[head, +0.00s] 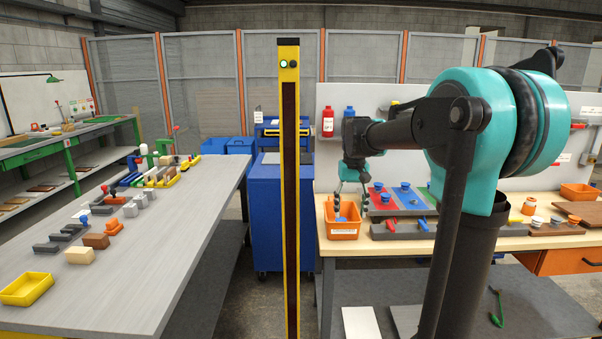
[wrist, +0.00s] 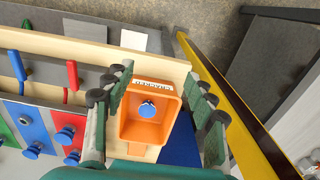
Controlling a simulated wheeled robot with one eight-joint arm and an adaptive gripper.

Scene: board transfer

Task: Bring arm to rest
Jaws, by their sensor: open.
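My arm reaches over the wooden workbench (head: 398,249) at the right. My gripper (head: 352,204) points down above an orange bin (head: 343,235), its two fingers spread apart with nothing between them. In the wrist view, the fingers of my gripper (wrist: 152,88) stand to either side of the orange bin (wrist: 129,129). A blue knobbed piece (wrist: 147,109) lies inside the bin. A striped board (wrist: 43,121) with red, blue and green strips and several blue knobs is beside the bin; part of it is out of frame.
A yellow post (head: 289,180) stands upright between the benches. A long grey table (head: 180,225) at the left bears several blocks and a yellow tray (head: 26,289). A second orange bin (head: 578,194) is farther right.

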